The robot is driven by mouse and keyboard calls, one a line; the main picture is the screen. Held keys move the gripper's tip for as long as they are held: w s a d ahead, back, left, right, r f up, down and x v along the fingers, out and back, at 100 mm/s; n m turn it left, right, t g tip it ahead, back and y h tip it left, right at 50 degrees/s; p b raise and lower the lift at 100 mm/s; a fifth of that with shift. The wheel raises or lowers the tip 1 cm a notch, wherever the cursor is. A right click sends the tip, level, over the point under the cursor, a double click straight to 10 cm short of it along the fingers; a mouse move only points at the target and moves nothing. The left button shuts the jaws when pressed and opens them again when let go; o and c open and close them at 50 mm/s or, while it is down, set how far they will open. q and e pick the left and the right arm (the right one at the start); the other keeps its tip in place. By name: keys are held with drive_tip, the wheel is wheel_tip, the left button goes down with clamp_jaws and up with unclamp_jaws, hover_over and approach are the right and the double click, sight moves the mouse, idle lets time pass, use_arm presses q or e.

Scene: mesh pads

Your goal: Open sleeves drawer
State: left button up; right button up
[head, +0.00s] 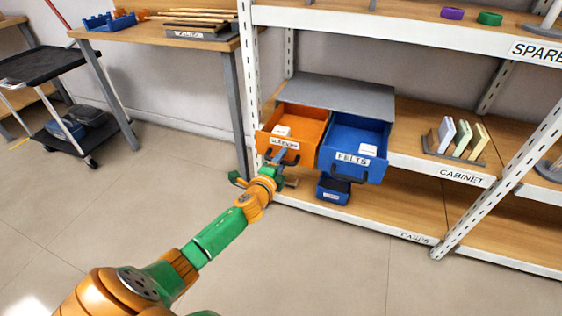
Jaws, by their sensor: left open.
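The orange drawer (311,128), whose small label looks like "sleeves", is pulled out of a grey-topped cabinet (340,92) on the shelf. A small white item lies inside it. Its dark handle (291,159) is on the front, below the label. My left gripper (279,158) is at this handle and is open; whether the fingers touch the handle I cannot tell. The blue drawer (350,138) labelled "FELTS" beside it is also pulled out, with a white item inside. My right gripper is not in view.
A small blue bin (333,190) stands on the lower shelf beneath the drawers. White shelf posts (249,75) flank the cabinet. Upright pads in a rack (453,148) stand to the right. A workbench (160,34) and black cart (45,64) are at left. The floor in front is clear.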

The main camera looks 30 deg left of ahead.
use_arm(q)
drive_tip(key=shift+s+d+r, duration=0.1)
drive_tip(key=shift+s, duration=0.15)
drive_tip(key=p+v, duration=0.2)
drive_tip(key=v, duration=0.4)
drive_tip(key=shift+s, duration=0.3)
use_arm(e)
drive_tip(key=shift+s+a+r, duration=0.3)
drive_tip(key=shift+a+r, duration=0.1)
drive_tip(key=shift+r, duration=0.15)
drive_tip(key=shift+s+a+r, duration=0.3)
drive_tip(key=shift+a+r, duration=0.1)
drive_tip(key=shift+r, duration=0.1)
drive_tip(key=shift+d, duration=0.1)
